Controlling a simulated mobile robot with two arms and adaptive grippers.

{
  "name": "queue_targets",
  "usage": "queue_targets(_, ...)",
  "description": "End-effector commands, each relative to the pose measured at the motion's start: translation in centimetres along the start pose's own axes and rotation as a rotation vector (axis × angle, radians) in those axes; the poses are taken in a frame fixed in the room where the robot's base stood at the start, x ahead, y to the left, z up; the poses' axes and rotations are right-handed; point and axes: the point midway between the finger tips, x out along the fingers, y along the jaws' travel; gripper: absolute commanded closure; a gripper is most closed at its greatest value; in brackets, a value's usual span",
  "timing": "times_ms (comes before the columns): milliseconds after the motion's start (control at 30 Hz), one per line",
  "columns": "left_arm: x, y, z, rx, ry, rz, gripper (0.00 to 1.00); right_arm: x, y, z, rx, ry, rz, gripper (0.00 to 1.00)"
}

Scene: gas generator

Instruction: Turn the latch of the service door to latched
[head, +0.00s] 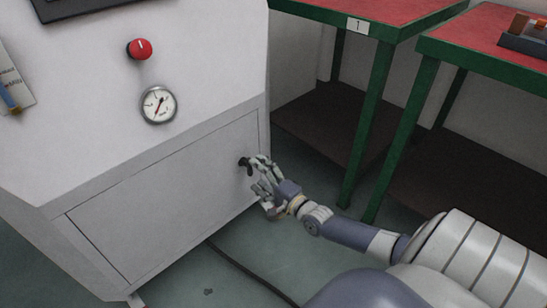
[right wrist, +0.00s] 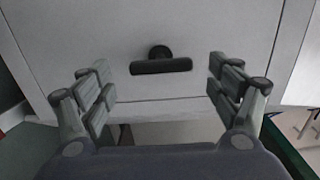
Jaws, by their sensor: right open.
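The service door (head: 165,195) is a grey panel low on the front of the white generator cabinet, and it sits flush in its frame. Its latch (head: 243,162) is a small black handle near the door's right edge. In the right wrist view the latch (right wrist: 161,66) shows as a black bar on a round stub, lying crosswise in the picture. My right gripper (head: 262,176) is at the latch. In the right wrist view its open fingers (right wrist: 162,88) stand on either side of the bar, with gaps at both ends. My left gripper is not in view.
Above the door are a red knob (head: 140,49) and a round gauge (head: 158,105). Two green-framed tables with red tops (head: 345,10) stand to the right. A dark cable (head: 250,272) lies on the floor before the cabinet.

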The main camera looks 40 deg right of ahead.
Motion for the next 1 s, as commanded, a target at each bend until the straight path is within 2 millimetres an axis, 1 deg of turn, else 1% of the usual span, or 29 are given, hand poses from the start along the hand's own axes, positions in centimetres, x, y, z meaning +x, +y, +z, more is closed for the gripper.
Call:
queue_targets(33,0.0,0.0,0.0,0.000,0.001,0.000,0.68,-1.1,0.1,0.0,0.000,-0.001,0.003,0.17)
queue_targets(200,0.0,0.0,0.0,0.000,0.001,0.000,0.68,-4.0,0.1,0.0,-0.001,-0.001,0.002,0.17)
queue_targets(400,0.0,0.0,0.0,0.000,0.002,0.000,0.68,-6.5,0.0,0.0,-0.001,0.000,0.001,0.17)
queue_targets(600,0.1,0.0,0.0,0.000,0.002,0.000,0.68,-7.5,-0.1,0.0,-0.001,0.000,-0.002,0.17)
queue_targets(1000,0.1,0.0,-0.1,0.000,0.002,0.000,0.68,-7.5,-0.1,0.0,-0.001,0.000,-0.002,0.17)
